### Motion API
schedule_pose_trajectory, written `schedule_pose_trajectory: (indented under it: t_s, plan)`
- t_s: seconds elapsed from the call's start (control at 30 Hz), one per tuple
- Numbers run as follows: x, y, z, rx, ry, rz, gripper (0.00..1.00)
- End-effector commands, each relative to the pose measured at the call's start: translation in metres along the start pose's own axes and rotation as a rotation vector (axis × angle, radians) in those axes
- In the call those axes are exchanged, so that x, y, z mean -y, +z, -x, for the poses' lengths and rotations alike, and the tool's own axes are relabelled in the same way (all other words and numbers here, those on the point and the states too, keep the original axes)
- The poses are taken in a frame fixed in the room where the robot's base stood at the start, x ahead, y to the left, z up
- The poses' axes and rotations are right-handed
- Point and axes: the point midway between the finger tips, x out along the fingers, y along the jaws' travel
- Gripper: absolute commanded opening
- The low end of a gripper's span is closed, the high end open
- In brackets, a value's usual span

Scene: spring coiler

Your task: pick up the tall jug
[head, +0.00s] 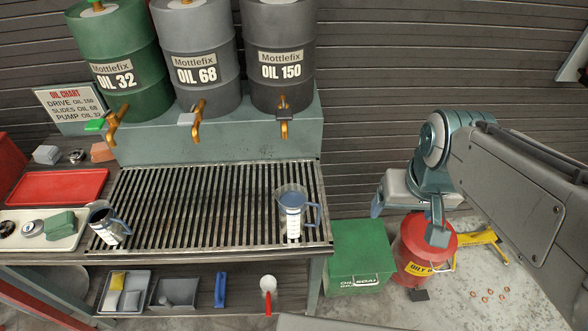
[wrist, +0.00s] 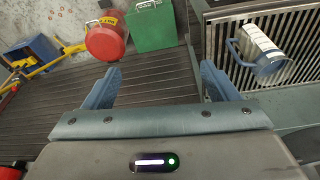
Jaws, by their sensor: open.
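A tall clear jug (head: 292,215) with a blue handle and a white marked scale stands upright at the right end of the slatted grating (head: 210,225). In the wrist view the jug (wrist: 264,50) shows at the upper right, outside my fingers. A second, shorter-looking jug (head: 106,224) with a blue handle and dark inside stands at the left end of the grating. My gripper (head: 408,219) is open and empty, to the right of the tall jug and clear of it. Its two blue fingers (wrist: 160,74) are spread wide in the wrist view.
Three oil drums (head: 195,60) with brass taps stand behind the grating. A green box (head: 357,255) and a red oily-waste can (head: 425,248) stand on the floor to its right. A red tray (head: 60,187) lies at the left. The grating between the jugs is clear.

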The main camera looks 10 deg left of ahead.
Motion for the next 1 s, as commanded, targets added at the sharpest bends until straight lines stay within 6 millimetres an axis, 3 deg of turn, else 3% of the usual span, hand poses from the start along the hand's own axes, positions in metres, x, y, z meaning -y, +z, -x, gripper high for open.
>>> schedule_pose_trajectory:
  t_s: [0.23, 0.4, 0.5, 0.67, 1.0]
  plan:
    - [0.092, -0.054, -0.001, 0.109, -0.049, 0.420, 0.81]
    - [0.159, -0.068, -0.005, 0.168, -0.083, 0.670, 0.81]
    - [0.185, -0.070, -0.008, 0.189, -0.096, 0.761, 0.81]
    - [0.202, -0.069, -0.015, 0.207, -0.106, 0.822, 0.81]
    - [0.203, -0.056, -0.076, 0.209, -0.106, 0.823, 0.81]
